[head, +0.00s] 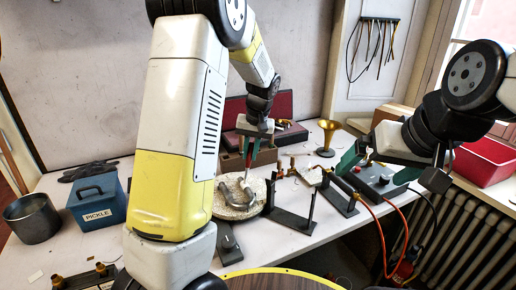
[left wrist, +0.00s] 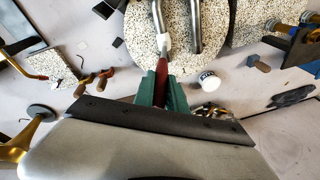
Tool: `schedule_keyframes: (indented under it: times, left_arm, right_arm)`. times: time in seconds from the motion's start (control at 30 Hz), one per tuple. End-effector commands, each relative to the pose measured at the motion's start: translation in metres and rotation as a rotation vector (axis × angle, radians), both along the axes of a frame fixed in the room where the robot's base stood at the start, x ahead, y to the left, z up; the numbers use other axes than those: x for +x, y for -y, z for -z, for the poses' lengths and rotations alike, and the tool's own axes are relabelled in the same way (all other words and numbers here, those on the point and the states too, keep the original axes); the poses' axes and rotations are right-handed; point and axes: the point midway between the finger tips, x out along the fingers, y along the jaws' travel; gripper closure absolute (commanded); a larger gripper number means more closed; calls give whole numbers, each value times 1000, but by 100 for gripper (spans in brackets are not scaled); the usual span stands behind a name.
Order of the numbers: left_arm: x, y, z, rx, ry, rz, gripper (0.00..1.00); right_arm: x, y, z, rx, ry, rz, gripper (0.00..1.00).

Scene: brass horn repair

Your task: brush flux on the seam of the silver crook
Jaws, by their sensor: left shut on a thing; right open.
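The silver crook (head: 246,187), a bent tube, lies on a round speckled board (head: 229,212); its two legs also show in the left wrist view (left wrist: 195,28). My left gripper (head: 247,151) is above the board, its green fingers shut on a red-handled brush (left wrist: 162,66). The brush points down, and its pale tip (left wrist: 163,43) is at or very near one crook leg; I cannot tell whether it touches. The seam cannot be made out. A small white jar (left wrist: 209,82) stands beside the board. My right gripper (head: 378,166) is open and empty over the right side.
Metal stands (head: 295,218) are right of the board. A dark control box (head: 378,182) with orange hoses is further right. A blue pickle box (head: 98,202) and a metal pot (head: 33,218) stand left. A brass bell (head: 327,137) and red case (head: 270,106) are behind.

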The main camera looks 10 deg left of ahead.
Motion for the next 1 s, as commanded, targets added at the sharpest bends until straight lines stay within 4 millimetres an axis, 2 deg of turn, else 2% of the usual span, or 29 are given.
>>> schedule_keyframes:
  times: [0.17, 1.0]
  left_arm:
    - [0, 0, -4, 0, 1, 0, 100]
    - [1, 0, -85, -1, 2, 0, 100]
  right_arm:
    - [0, 0, 0, 0, 0, 0, 0]
    - [0, 0, 0, 0, 0, 0, 0]
